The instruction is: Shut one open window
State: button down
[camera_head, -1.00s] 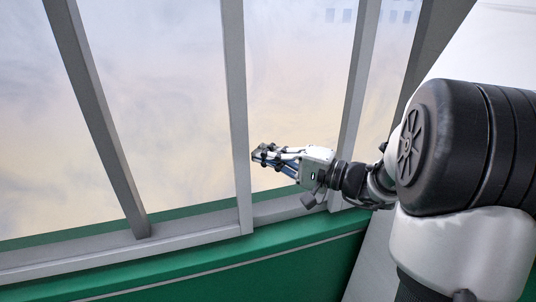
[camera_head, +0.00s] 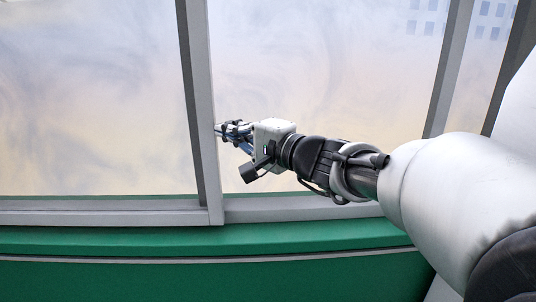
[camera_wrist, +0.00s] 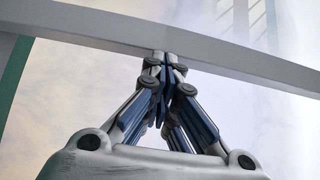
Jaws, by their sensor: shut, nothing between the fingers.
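The window has pale, hazy glass (camera_head: 320,75) in grey frames. A near grey upright (camera_head: 206,130) stands left of centre in the head view, close beside another darker upright (camera_head: 187,90) on its left. My gripper (camera_head: 220,130) is shut and empty, with its fingertips at the right side of the near upright. In the wrist view, my closed fingers (camera_wrist: 165,62) meet a grey frame bar (camera_wrist: 235,58) that crosses the picture. Whether they press on it or only come very near cannot be told.
A grey sill rail (camera_head: 290,211) runs along the bottom of the window above a green wall (camera_head: 200,270). Another grey upright (camera_head: 449,70) stands to the right, behind my arm. Clear space lies in front of the left pane (camera_head: 95,100).

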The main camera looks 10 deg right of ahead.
aim_at(204, 131)
jog(key=a+b, duration=0.1)
jog(key=a, duration=0.1)
jog(key=w+a+b, duration=0.1)
jog(key=a, duration=0.2)
jog(key=shift+f, duration=0.2)
jog(key=shift+w+a+r+b, duration=0.1)
jog(key=shift+a+r+b, duration=0.05)
jog(key=shift+a+b, duration=0.3)
